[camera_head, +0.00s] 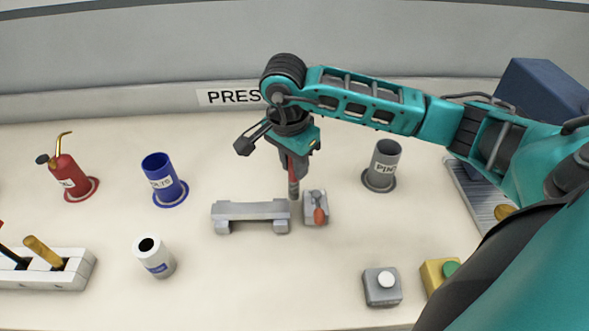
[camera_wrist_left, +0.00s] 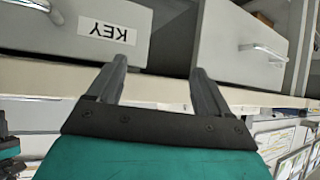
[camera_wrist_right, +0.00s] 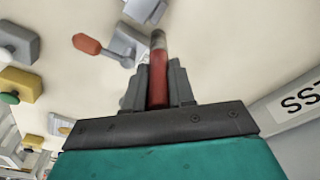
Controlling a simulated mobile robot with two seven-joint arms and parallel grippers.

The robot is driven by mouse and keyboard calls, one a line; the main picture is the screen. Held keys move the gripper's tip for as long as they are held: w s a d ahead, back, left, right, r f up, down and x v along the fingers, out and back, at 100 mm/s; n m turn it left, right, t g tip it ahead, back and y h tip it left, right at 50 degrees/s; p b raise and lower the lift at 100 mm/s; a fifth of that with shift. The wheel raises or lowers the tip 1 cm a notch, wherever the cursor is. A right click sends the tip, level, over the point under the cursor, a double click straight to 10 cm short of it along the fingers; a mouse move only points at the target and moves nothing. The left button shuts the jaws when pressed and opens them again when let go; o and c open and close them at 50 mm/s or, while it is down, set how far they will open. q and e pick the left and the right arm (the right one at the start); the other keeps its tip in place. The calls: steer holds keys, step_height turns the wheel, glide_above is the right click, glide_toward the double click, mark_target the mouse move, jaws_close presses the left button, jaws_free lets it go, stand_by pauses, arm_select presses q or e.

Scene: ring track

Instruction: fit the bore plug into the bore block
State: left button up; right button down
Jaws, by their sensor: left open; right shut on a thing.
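My right gripper (camera_head: 292,168) points down over the table and is shut on a red rod with a grey tip, which looks like the bore plug (camera_head: 294,188). In the right wrist view the plug (camera_wrist_right: 158,78) stands straight out between the fingers. Its tip shows near the gap between a long grey block (camera_head: 250,210) and a small grey fixture with a red lever (camera_head: 315,208). I cannot tell whether it touches either, nor which piece is the bore block. My left gripper (camera_wrist_left: 158,70) is open and empty, facing drawers, outside the head view.
A white cylinder with a dark hole (camera_head: 155,258), a blue cup (camera_head: 163,180), a red oil can (camera_head: 68,178) and a white rack (camera_head: 75,268) stand left. A grey cup (camera_head: 382,165) and a grey button box (camera_head: 382,287) stand right. The table's front middle is clear.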

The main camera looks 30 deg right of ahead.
step_height(320, 180, up, 18)
steer(key=shift+f+p, duration=0.2)
steer(key=shift+p, duration=0.25)
steer(key=shift+s, duration=0.15)
